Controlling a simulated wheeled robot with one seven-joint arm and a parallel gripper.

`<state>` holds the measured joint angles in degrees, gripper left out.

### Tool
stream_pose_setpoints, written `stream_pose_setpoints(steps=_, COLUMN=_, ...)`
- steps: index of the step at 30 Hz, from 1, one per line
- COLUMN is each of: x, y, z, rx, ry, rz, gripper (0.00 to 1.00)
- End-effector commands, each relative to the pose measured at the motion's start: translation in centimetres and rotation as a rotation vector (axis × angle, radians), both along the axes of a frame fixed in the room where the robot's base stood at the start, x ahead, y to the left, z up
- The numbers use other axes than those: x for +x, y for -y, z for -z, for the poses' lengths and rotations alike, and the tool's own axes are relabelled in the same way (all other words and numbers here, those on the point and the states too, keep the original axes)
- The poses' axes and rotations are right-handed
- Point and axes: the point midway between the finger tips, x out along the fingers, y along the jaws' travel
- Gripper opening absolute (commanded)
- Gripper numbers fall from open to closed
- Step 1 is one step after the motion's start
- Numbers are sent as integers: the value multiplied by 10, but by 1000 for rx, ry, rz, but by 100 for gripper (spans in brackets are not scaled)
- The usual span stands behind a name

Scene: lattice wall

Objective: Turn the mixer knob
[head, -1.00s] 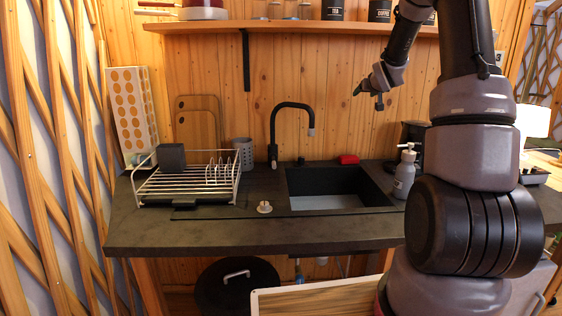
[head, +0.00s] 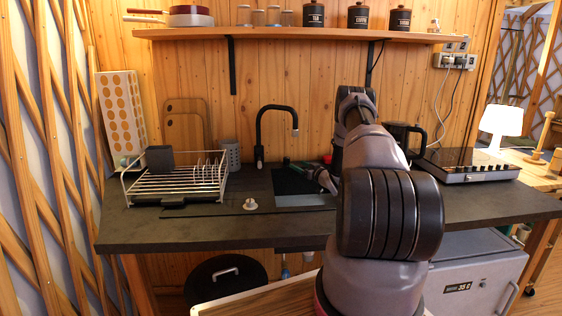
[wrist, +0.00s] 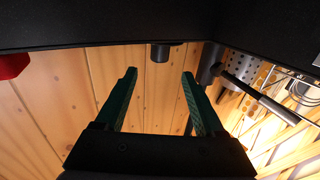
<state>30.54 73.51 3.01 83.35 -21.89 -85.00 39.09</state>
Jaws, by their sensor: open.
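The black mixer tap (head: 261,135) stands upright behind the sink (head: 305,200), its spout arching to the right. In the wrist view its round body (wrist: 209,66) is at the upper right, and a thin black lever (wrist: 262,98) sticks out from it. The spout end (wrist: 160,52) shows at the top middle. My gripper (head: 287,162) is low over the sink, to the right of the tap's base. Its green fingers (wrist: 160,74) are open and empty, apart from the tap body and lever. In the head view the lever is too small to make out clearly.
A dish rack (head: 178,184) stands left of the tap, with a grey utensil holder (head: 230,153) behind it. A red item (head: 327,158) lies close to my gripper. A kettle (head: 402,137) and a hob (head: 465,165) are at the right. A shelf (head: 290,34) runs above.

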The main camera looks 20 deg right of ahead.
Motion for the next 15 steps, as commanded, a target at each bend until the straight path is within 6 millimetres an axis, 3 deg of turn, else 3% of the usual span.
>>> stream_pose_setpoints(steps=15, x=86, y=-23, z=0, rx=-2, ry=0, rz=-1, gripper=71)
